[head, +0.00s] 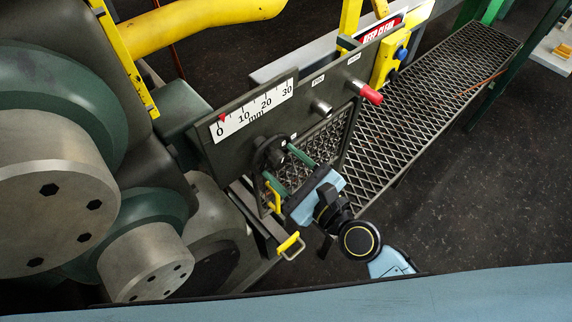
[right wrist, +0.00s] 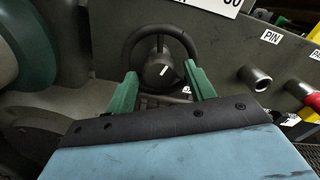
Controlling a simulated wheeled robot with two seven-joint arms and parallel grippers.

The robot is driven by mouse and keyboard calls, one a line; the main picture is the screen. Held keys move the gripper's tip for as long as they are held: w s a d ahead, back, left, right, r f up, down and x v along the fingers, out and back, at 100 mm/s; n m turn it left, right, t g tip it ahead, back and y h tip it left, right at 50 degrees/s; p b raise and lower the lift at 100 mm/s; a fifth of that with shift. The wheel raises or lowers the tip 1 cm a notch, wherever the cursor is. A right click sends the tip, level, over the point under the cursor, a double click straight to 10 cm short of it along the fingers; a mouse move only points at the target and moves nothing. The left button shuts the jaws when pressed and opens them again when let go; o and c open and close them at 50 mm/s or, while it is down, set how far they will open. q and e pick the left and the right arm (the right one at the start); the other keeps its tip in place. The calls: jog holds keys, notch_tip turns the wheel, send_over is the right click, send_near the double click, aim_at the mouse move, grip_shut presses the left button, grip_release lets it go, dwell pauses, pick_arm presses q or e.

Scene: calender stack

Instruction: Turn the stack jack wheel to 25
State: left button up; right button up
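The black jack wheel (head: 268,152) sits on a dark panel below the white mm scale (head: 252,109), whose red pointer (head: 222,118) is at 0. In the right wrist view the wheel (right wrist: 128,45) shows as a ring around a hub (right wrist: 160,72) with a white mark. My right gripper (head: 279,162) is at the wheel, its green fingers spread. In the right wrist view the fingers (right wrist: 160,76) stand apart on either side of the hub, over the lower rim. I cannot tell whether they touch it. My left gripper is not in view.
A metal pin (head: 321,107) and a red-tipped handle (head: 370,93) stick out right of the wheel. Big rollers (head: 60,205) stand at the left. A yellow handle (head: 289,243) is below the panel. A mesh walkway (head: 430,90) lies at the right.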

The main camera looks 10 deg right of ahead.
dwell(0.4)
jog(key=shift+b+v, duration=2.05)
jog(key=shift+v, duration=4.65)
jog(key=w+a+m+p, duration=0.2)
jog(key=w+p, duration=0.1)
jog(key=p, duration=0.1)
jog(key=w+a+m+p, duration=0.2)
jog(key=w+a+p, duration=0.1)
jog(key=w+p, duration=0.1)
jog(key=w+a+m+p, duration=0.2)
jog(key=w+a+p, duration=0.1)
jog(key=w+p, duration=0.1)
jog(key=shift+s, duration=0.1)
jog(key=c, duration=1)
